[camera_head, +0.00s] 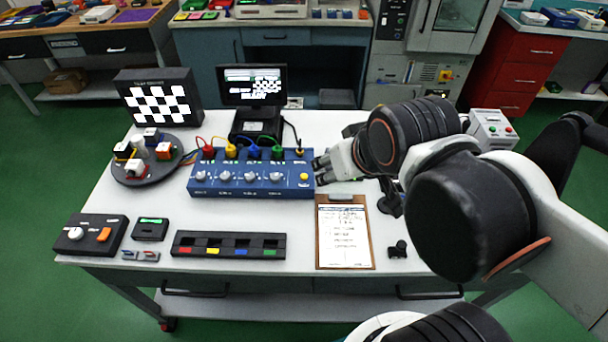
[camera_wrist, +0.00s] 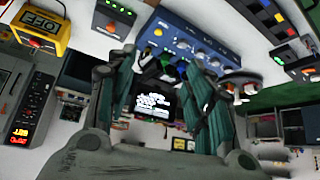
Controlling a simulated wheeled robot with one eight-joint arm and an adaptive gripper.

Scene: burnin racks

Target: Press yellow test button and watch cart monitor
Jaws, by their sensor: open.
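The blue test box (camera_head: 250,186) stands mid-cart with several knobs and coloured plugs. Its round yellow button (camera_head: 304,177) is at the right end of its front face. My gripper (camera_head: 320,172) is just right of the box, fingers pointing left toward the button; contact cannot be told. In the wrist view my gripper (camera_wrist: 158,66) is open and empty, with the blue box (camera_wrist: 200,45) and the yellow button (camera_wrist: 158,32) beyond the fingers. The cart monitor (camera_head: 253,86) stands behind the box, lit with white text and a checker pattern; its screen also shows in the wrist view (camera_wrist: 151,104).
A checkerboard panel (camera_head: 158,100) and a round dark turntable (camera_head: 150,174) are at the left. A slotted tray (camera_head: 228,246), a clipboard (camera_head: 345,235) and a control box with an orange switch (camera_head: 91,235) lie in front. A grey button box (camera_head: 492,128) is at right.

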